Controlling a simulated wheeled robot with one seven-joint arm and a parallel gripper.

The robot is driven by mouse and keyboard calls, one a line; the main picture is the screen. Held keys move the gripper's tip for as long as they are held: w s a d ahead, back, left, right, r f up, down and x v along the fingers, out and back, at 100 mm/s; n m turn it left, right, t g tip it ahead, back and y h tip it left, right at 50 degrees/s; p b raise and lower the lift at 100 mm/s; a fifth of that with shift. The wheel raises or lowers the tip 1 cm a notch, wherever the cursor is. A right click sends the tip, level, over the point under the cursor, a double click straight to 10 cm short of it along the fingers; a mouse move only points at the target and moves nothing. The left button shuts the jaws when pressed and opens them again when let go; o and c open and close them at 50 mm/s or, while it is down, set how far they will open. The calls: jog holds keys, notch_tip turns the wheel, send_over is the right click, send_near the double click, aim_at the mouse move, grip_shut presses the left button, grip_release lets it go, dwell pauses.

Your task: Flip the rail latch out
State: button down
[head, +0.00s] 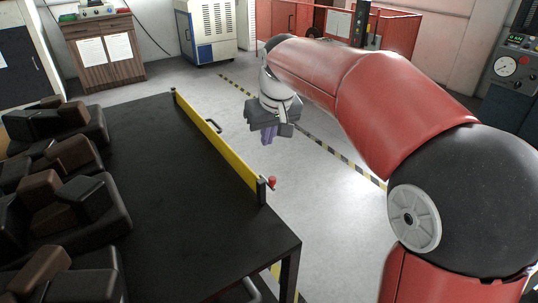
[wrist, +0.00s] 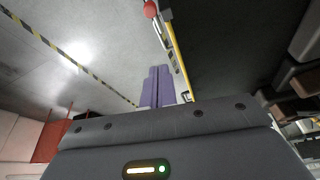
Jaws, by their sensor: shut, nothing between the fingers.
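The yellow rail (head: 215,137) stands along the right edge of a black table. A small latch with a red knob (head: 272,182) sits at the rail's near end, by a dark post (head: 262,191). The knob sticks out on the floor side. In the wrist view the red knob (wrist: 150,9) is at the top, with the yellow rail (wrist: 180,55) running down from it. My gripper (head: 268,138) is over the floor to the right of the rail, apart from rail and knob, farther away than the knob. Its purple fingers (wrist: 156,72) are together and empty.
The black table (head: 150,215) carries several dark and brown blocky pieces (head: 65,205) on its left side. A black handle (head: 213,126) is on the rail. The floor (head: 325,195) right of the table is clear, with a yellow-black stripe.

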notch_tip(320, 180, down, 9)
jog(key=shift+w+r, duration=0.1)
jog(key=shift+s+d, duration=0.2)
jog(key=shift+s, duration=0.3)
jog(key=shift+s+d+b, duration=0.1)
jog(key=shift+b, duration=0.2)
jog(key=shift+s+d+b, duration=0.25)
jog(key=shift+s+d, duration=0.2)
jog(key=shift+s, duration=0.25)
jog(key=shift+s+d+b, duration=0.25)
jog(key=shift+s+d, duration=0.2)
jog(key=shift+s, duration=0.25)
jog(key=shift+f, duration=0.2)
